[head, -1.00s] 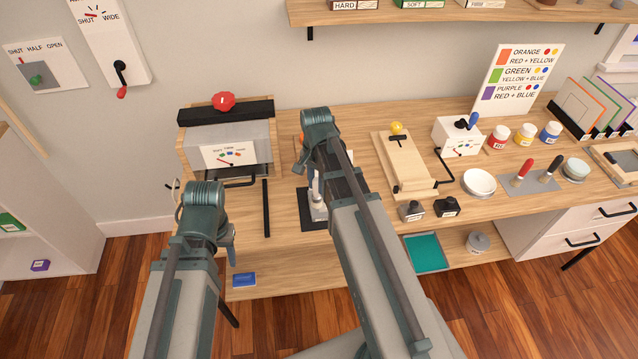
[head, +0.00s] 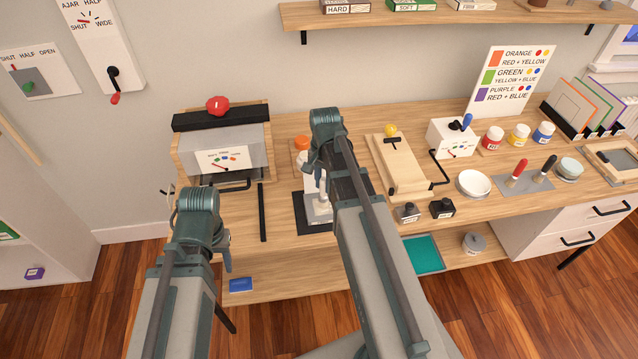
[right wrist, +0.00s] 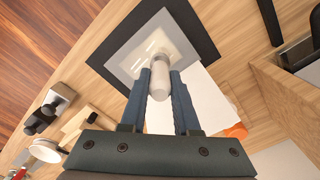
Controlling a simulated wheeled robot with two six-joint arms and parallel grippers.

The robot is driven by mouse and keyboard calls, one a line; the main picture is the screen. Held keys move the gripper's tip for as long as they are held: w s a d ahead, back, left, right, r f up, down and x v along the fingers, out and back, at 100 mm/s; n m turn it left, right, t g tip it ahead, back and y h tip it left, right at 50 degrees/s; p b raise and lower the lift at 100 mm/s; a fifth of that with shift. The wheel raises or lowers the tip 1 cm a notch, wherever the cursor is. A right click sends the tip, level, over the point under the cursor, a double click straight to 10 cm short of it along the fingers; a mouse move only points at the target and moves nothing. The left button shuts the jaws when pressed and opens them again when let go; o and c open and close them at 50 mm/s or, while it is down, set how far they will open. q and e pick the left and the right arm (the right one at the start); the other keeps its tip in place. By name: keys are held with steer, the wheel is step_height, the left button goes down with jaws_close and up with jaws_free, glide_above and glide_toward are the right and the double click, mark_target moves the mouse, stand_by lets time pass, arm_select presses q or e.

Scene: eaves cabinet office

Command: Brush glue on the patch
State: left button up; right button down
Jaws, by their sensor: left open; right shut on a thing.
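In the head view my right gripper (head: 322,188) is low over a dark mat (head: 303,224) on the desk. In the right wrist view my right gripper (right wrist: 160,78) is shut on a pale, rounded brush handle (right wrist: 160,82). The brush's lower end is hidden, so contact cannot be told. Beneath it lies a light grey patch (right wrist: 128,60) with pale glossy streaks, framed by the dark mat (right wrist: 190,22). A white bottle with an orange cap (head: 302,142) stands behind the mat. My left gripper (head: 224,250) is open at the desk's left front; its fingers are mostly hidden.
A grey cabinet (head: 222,158) with a dial and black bar stands left of the mat. A wooden board with a yellow knob (head: 391,130) and two small dark-topped blocks (head: 443,208) are to the right. Paint jars (head: 519,135) stand farther right.

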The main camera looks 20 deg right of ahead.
steer(key=shift+d, duration=0.15)
steer(key=d, duration=0.3)
steer(key=shift+s+d, duration=0.2)
steer(key=shift+s, duration=0.2)
steer(key=shift+d, duration=0.1)
stand_by(1.4)
steer(key=shift+a, duration=0.2)
